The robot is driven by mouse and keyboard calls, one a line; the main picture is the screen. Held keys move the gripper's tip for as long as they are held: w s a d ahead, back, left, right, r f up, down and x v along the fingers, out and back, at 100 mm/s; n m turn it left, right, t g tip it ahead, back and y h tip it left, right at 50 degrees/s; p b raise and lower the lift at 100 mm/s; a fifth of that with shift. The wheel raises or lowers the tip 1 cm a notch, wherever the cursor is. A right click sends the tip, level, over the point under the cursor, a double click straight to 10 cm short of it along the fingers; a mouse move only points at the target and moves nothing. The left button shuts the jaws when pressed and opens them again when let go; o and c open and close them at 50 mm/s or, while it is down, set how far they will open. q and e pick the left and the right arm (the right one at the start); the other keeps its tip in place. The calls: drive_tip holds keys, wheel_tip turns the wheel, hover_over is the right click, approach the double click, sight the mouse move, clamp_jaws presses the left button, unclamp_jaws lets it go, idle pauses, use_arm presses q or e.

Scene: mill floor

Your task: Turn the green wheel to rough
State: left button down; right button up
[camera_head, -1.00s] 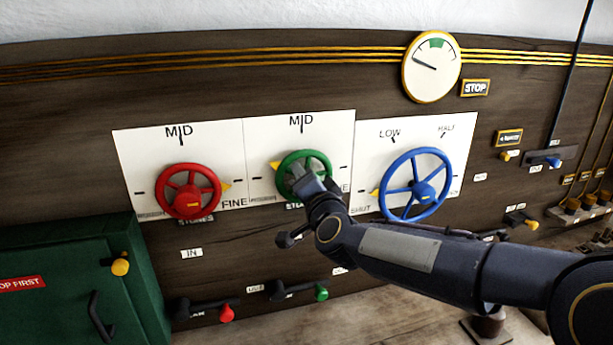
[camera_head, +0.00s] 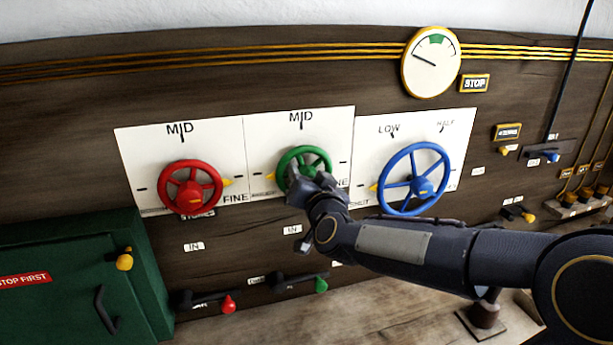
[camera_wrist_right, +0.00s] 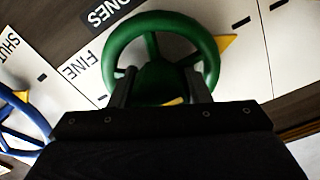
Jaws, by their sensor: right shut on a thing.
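The green wheel (camera_head: 303,152) is on the middle white plate of the wall panel, below the word MID. My right gripper (camera_head: 300,178) is shut on it and covers its lower part in the head view. In the right wrist view, the picture is turned over; the two fingers (camera_wrist_right: 162,92) lie on either side of the hub of the green wheel (camera_wrist_right: 196,32). Its yellow pointer (camera_head: 269,177) points left and slightly down, to the side away from FINE; the small lettering there is hard to read. My left gripper is not in view.
A red wheel (camera_head: 190,187) is left of the green one, and a blue wheel (camera_head: 413,180) is close on the right. Red (camera_head: 228,304) and green (camera_head: 321,285) lever knobs sit below. A green cabinet (camera_head: 60,260) stands at lower left.

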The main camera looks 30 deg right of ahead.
drive_tip(key=shift+f, duration=0.15)
drive_tip(key=o, duration=1)
drive_tip(key=v, duration=0.8)
drive_tip(key=shift+b, duration=0.45)
drive_tip(key=shift+w, duration=0.1)
drive_tip(key=s+a+f+n+g+y, duration=0.3)
drive_tip(key=s+a+f+g+y, duration=0.1)
drive_tip(key=s+f, duration=0.5)
drive_tip(key=s+a+f+n+g+y, duration=0.3)
drive_tip(key=s+f+g, duration=0.4)
drive_tip(key=s, duration=0.5)
drive_tip(key=a+f+y, duration=0.1)
drive_tip(key=a+f, duration=0.1)
drive_tip(key=shift+s+a+n+g, duration=0.3)
drive_tip(key=shift+s, duration=0.1)
